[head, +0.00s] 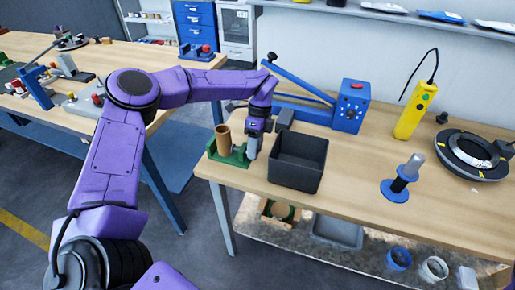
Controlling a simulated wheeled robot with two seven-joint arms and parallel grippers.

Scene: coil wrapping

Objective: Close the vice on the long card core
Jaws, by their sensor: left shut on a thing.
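The card core (223,138) is a brown open-topped tube. It stands upright in the green vice (235,157) near the table's front left corner. My left gripper (252,150) points down at the right end of the vice, just right of the core. It is shut on a part of the vice there; the fingers hide which part. I cannot tell whether the jaws touch the core. My right gripper is out of view.
A dark open bin (315,184) stands close to the right of my left gripper. Behind is a blue machine (350,107) with a long lever. A blue-based spindle (394,190), a yellow tester (415,110) and a black ring (468,153) stand further right.

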